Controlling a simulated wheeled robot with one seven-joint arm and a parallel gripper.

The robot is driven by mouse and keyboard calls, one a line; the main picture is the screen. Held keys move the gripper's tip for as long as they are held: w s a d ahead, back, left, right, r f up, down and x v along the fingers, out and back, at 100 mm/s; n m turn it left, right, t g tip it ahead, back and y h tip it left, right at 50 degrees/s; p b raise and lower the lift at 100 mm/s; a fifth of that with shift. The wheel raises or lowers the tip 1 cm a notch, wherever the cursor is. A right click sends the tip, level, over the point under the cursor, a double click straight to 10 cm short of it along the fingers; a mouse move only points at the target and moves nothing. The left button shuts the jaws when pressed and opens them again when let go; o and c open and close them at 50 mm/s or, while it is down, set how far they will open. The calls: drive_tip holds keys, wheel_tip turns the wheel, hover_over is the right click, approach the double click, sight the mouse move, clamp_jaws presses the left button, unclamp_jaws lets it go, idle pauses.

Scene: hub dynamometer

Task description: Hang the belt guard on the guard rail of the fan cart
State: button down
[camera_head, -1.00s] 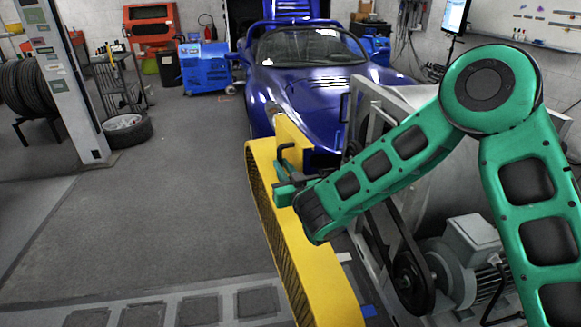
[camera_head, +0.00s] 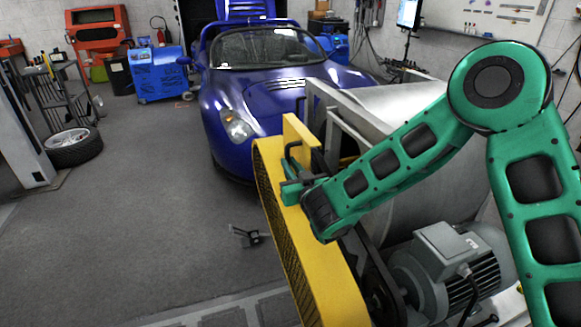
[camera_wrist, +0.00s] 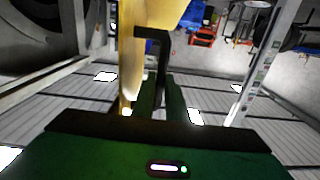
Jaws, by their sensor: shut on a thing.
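The belt guard (camera_head: 312,262) is a long yellow panel with a mesh side, held in front of the fan cart. My gripper (camera_head: 291,176) is shut on its dark handle, near the guard's upper end. In the wrist view the dark handle (camera_wrist: 163,62) stands between my fingers, with the yellow guard (camera_wrist: 130,75) behind it. The fan cart (camera_head: 335,125) has a grey metal frame around a large drum, with a motor (camera_head: 447,262) and a belt pulley low down. The guard hides part of the cart's near side. I cannot make out the guard rail clearly.
A blue car (camera_head: 250,90) stands behind the cart. A blue cabinet (camera_head: 158,74) stands at the back left, and a loose wheel (camera_head: 73,147) lies on the left floor. A small dark stand (camera_head: 250,236) is on the floor left of the guard.

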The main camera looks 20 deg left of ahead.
drive_tip(key=shift+w+d+r, duration=0.1)
drive_tip(key=shift+w+d, duration=0.2)
drive_tip(key=shift+d, duration=0.1)
drive_tip(key=w+d+f, duration=0.1)
drive_tip(key=w+d, duration=0.7)
drive_tip(key=d, duration=0.5)
drive_tip(key=shift+w+f, duration=0.15)
drive_tip(key=shift+w, duration=0.25)
idle(1.7)
